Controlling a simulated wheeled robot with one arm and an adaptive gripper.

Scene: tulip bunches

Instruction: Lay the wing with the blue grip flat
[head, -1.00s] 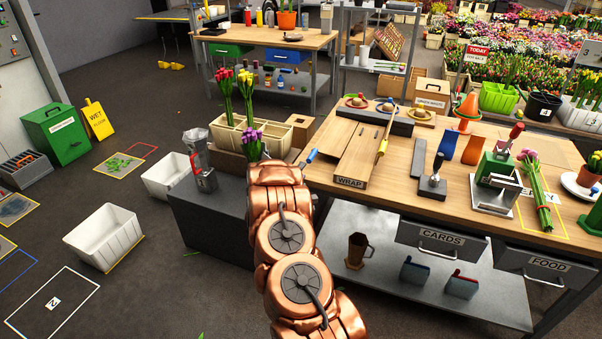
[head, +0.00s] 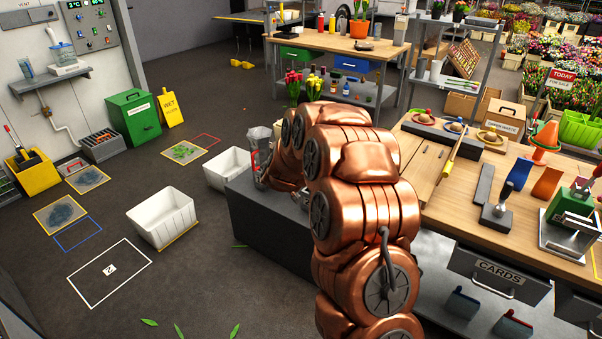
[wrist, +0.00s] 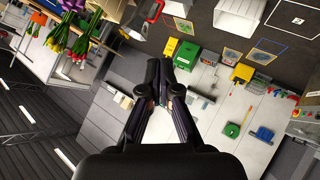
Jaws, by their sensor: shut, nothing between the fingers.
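The wooden wrapping board (head: 418,152) lies on the bench to the right of my arm in the head view. A yellow grip (head: 447,160) runs along its right side. The wing's blue grip is hidden behind my copper arm, and I cannot tell how that wing lies. My gripper (wrist: 163,100) shows in the wrist view with its dark fingers together and nothing between them. It points over the floor and wall area, and I make out no wing at its tips. In the head view the gripper is hidden behind my arm.
A grey, red-marked device (head: 260,158) stands on the low dark bench (head: 245,205) beside my arm. Tulips (head: 293,85) rise behind the arm; they also show in the wrist view (wrist: 83,40).

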